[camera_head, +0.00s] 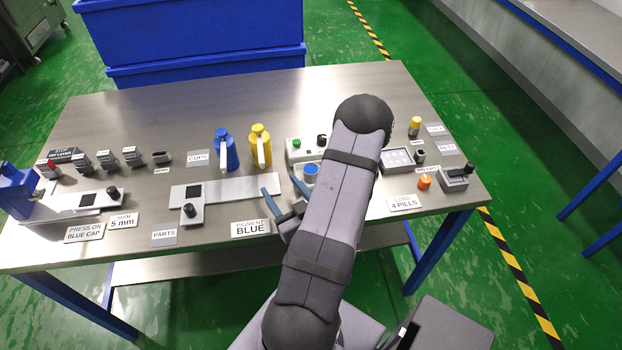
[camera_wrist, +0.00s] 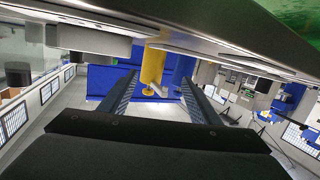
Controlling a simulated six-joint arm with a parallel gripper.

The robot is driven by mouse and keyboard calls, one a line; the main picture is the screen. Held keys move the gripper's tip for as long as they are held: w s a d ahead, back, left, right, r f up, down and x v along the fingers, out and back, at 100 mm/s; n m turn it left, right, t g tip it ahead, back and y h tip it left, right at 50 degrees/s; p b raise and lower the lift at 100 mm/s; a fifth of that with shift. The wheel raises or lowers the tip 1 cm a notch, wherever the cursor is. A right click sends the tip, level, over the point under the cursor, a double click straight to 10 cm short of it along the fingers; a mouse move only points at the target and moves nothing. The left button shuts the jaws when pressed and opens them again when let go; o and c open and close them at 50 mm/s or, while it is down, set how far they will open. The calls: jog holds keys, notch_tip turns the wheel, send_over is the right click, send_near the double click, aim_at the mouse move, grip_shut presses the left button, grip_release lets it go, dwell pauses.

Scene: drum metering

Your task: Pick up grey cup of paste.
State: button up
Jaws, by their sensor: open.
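A small light-coloured cup with a blue top (camera_head: 311,174) stands beside my arm, in front of a pale box with a green button; I cannot tell if it is the grey cup of paste. A dark grey small container (camera_head: 162,157) stands left of the CUPS label. My gripper (camera_head: 281,185) is open and empty over the bench, just left of the blue-topped cup. In the wrist view my two fingers (camera_wrist: 160,80) stand wide apart with nothing held between them. A yellow thing shows beyond them.
Blue (camera_head: 225,150) and yellow (camera_head: 260,147) jugs stand behind the gripper. A flat metal plate (camera_head: 240,187) lies to its left, and a PIGMENT BLUE sign (camera_head: 251,228) in front. A pale box (camera_head: 305,149) stands behind the cup. My arm hides part of the bench.

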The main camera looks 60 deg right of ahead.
aim_at(312, 174)
jog(key=s+d+m+h, duration=0.1)
jog(key=s+h, duration=0.1)
jog(key=s+d+f+m+g+h+b, duration=0.1)
jog(key=s+d+m+h, duration=0.1)
jog(key=s, duration=0.1)
jog(key=s+d+m+h+b, duration=0.1)
jog(key=s+h, duration=0.1)
jog(key=s, duration=0.1)
jog(key=shift+d+f+m+g, duration=0.15)
jog(key=shift+d+m+g, duration=0.15)
jog(key=shift+g, duration=0.1)
jog(key=shift+b+x, duration=0.55)
jog(key=shift+x, duration=0.6)
jog(key=p+x, duration=0.1)
jog(key=x, duration=0.3)
jog(key=shift+w+a+p, duration=0.1)
jog(key=shift+w+p, duration=0.05)
jog(key=shift+p, duration=0.15)
jog(key=shift+w+d, duration=0.35)
jog(key=c, duration=1.3)
jog(key=shift+o, duration=0.2)
notch_tip(312, 174, up, 9)
jog(key=shift+p, duration=0.7)
jog(key=shift+r+p, duration=0.45)
jog(key=shift+r, duration=0.05)
